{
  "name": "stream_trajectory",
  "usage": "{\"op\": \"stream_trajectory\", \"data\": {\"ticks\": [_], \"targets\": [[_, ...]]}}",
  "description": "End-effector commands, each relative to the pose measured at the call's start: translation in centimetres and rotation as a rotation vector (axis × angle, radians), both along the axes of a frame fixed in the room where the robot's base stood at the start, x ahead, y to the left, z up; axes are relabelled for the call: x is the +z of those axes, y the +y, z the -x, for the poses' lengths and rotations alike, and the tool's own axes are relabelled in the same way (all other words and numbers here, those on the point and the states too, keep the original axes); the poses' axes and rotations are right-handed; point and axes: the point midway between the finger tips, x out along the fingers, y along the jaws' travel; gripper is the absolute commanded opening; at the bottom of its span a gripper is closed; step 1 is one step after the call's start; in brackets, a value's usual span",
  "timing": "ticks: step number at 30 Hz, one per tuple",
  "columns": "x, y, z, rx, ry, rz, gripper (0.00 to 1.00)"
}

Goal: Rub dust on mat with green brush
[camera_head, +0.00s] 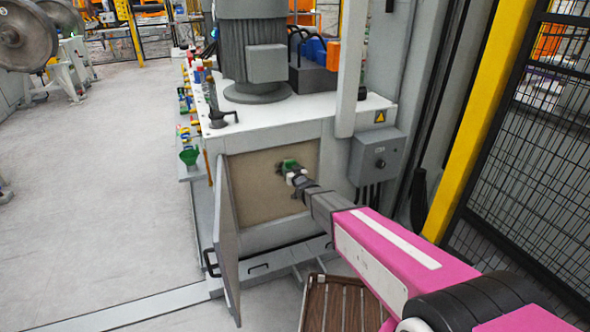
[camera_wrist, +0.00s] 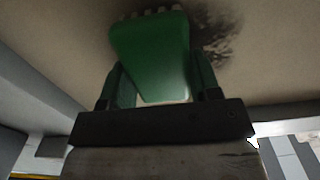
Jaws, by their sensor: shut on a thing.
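My gripper (camera_head: 295,178) is shut on the green brush (camera_head: 289,164) in front of the tan mat (camera_head: 247,190), a flat panel in the front of the grey cabinet. In the wrist view the green brush (camera_wrist: 152,55) sits between the two fingers. Its pale bristle tufts show at the top edge, close to the mat (camera_wrist: 65,35); I cannot tell whether they touch it. A dark smudge of dust (camera_wrist: 215,38) lies on the mat just right of the brush. The brush hides part of that area. In the head view my gripper and brush cover any dust there.
An open cabinet door (camera_head: 227,240) stands left of the mat. A grey control box (camera_head: 377,158) is to its right. A slatted wooden surface (camera_head: 340,305) lies below my arm. A yellow post (camera_head: 465,120) and mesh fence (camera_head: 540,150) stand right. The floor at left is clear.

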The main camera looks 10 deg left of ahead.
Motion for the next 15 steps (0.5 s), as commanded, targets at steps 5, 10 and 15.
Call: {"op": "stream_trajectory", "data": {"ticks": [5, 10, 15], "targets": [[0.0, 0.6, 0.3, 0.001, -0.001, -0.001, 0.38], [0.0, 1.6, 1.1, 0.001, -0.001, -0.001, 0.38], [0.0, 2.6, 1.8, 0.001, 0.000, 0.000, 0.38]]}}
